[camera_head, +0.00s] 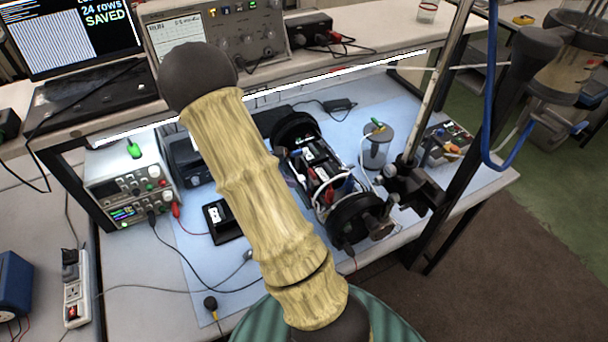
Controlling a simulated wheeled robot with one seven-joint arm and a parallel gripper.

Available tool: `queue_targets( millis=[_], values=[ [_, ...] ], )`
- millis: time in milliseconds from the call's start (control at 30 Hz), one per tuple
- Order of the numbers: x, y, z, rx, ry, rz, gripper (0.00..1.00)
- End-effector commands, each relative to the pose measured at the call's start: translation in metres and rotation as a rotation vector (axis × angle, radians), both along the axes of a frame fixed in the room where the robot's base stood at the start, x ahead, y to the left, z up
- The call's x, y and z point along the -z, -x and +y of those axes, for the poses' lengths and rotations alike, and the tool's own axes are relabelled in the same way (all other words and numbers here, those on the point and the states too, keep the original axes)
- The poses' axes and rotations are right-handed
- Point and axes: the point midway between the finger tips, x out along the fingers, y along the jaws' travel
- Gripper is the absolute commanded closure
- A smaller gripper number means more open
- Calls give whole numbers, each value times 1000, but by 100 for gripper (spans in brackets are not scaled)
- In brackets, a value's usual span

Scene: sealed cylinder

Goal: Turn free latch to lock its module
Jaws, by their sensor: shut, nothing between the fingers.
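An opened cylinder assembly lies on the blue bench mat, with a black round end (296,128) at the back and another black round end (352,218) at the front. Between them is an open frame of dark modules (318,172) with small white, red and blue parts. The latches are too small to tell apart, so I cannot tell which is free or how any is turned. My arm in its yellowish sleeve crosses the middle of the picture, left of the cylinder, and covers part of the bench. My gripper is not visible.
A metal rod stand with a black clamp (410,188) rises right of the cylinder. A power supply (128,180) with cables is at left. The blue mat (205,285) is mostly bare at front left.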

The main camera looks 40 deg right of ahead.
Motion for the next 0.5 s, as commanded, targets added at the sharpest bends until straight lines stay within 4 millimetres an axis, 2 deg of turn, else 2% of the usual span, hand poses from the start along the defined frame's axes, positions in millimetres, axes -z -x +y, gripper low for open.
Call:
queue_targets(
  millis=[67,300,500],
  values=[
    [9,4,-10,4,0,5,100],
    [8,11,-43,4,1,1,100],
    [11,12,-50,-1,-1,-1,100]
  ],
)
